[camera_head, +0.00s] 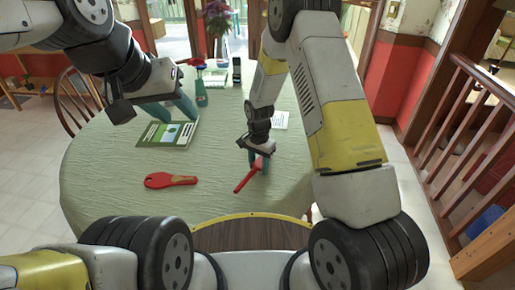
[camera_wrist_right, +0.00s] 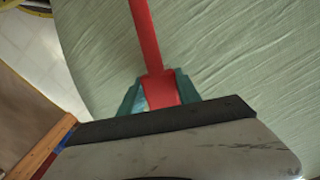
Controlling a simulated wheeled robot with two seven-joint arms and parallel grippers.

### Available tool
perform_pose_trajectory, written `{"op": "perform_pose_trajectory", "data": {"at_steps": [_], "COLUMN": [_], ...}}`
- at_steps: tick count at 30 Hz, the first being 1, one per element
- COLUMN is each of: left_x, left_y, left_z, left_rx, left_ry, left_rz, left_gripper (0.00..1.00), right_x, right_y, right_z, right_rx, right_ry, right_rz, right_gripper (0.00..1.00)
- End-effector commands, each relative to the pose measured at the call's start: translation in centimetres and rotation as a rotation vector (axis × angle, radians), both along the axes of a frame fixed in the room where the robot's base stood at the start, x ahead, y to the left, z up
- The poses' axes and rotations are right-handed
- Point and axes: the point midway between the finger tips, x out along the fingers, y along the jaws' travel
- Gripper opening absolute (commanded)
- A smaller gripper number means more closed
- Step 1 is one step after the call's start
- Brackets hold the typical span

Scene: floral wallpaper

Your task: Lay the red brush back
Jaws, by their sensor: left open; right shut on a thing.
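My right gripper (camera_head: 259,160) is shut on a long, thin red object (camera_head: 244,182), which looks like the red brush's handle; it slants over the right part of the table. In the right wrist view the red brush (camera_wrist_right: 147,38) runs up and away from between the teal fingers of my right gripper (camera_wrist_right: 160,92). I cannot tell whether it touches the cloth. My left gripper (camera_head: 168,112) is open and empty, its teal fingers apart over a green booklet (camera_head: 150,136).
A flat red paddle-shaped thing (camera_head: 170,180) lies on the green-clothed table (camera_head: 130,205) at front left. A bottle with a red top (camera_head: 201,92) and a dark phone-like object (camera_head: 237,71) stand at the back. A white card (camera_head: 281,120) lies behind my right gripper. The front middle is clear.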

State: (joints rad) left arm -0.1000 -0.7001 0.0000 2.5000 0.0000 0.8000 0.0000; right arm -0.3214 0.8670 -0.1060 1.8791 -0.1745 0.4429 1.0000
Motion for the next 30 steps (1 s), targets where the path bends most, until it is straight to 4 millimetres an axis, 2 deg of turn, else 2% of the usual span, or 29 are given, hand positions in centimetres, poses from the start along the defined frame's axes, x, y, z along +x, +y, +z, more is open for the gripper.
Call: {"op": "perform_pose_trajectory", "data": {"at_steps": [10,11,14,15,25,30], "left_x": [0.0,0.0,0.0,0.0,0.0,0.0], "left_y": [0.0,0.0,0.0,0.0,0.0,0.0], "left_z": [0.0,0.0,0.0,0.0,0.0,0.0], "left_rx": [0.0,0.0,0.0,0.0,0.0,0.0], "left_ry": [0.0,0.0,0.0,0.0,0.0,0.0], "left_rz": [0.0,0.0,0.0,0.0,0.0,0.0], "left_gripper": [0.43,0.43,0.43,0.43,0.43,0.43], "right_x": [0.0,0.0,0.0,0.0,0.0,0.1], "right_y": [0.0,0.0,0.0,0.0,0.0,0.0], "right_z": [-0.7,-0.7,-0.7,-0.7,-0.4,1.9], "right_rx": [0.0,0.0,0.0,0.0,-0.001,0.001], "right_ry": [0.0,0.0,0.0,0.0,-0.001,-0.004], "right_rz": [0.0,0.0,0.0,0.0,0.0,0.0], "right_gripper": [0.0,0.42,0.61,0.65,0.65,0.65]}}
